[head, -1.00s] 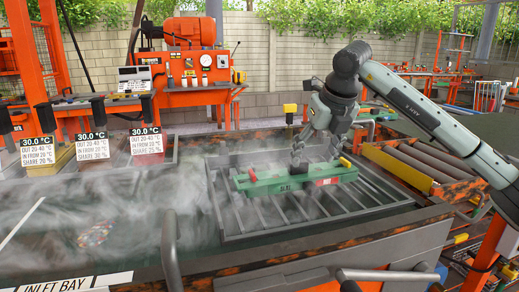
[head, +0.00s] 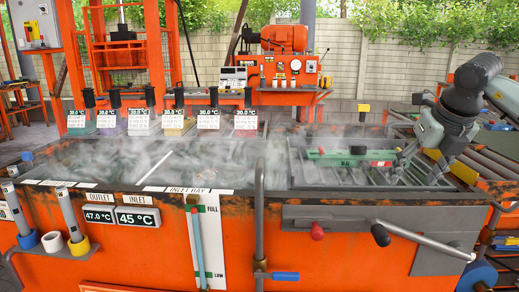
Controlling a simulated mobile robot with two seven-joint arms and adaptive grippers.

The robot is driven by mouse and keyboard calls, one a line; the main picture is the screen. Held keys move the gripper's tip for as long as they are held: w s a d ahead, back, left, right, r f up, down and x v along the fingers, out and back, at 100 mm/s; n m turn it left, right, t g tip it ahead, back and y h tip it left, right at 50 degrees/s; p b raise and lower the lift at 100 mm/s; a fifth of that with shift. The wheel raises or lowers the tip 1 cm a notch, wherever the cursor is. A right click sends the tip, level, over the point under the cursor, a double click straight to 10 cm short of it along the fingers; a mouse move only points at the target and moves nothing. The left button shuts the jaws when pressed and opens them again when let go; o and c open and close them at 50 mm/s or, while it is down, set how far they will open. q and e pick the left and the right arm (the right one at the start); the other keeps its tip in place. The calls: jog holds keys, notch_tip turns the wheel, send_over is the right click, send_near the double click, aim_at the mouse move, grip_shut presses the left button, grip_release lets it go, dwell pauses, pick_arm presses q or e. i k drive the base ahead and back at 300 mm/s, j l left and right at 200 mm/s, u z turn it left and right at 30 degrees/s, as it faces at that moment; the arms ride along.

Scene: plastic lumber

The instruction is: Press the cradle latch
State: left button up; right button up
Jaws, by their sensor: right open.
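The cradle (head: 310,180) is a dark slatted metal rack set in the right end of the tank. On the front panel below are a small red knob (head: 317,231) and a grey lever (head: 425,240) with a black knob. I cannot tell which part is the latch. My left gripper is out of view.
Steam drifts over the tank, whose rusty orange front rim (head: 235,194) runs across the view. An upright grey post (head: 259,220) stands before it. Several temperature cards (head: 175,121) line the back. A roller conveyor (head: 483,170) is at the right.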

aim_at(317, 234)
jog(key=k, duration=1.2)
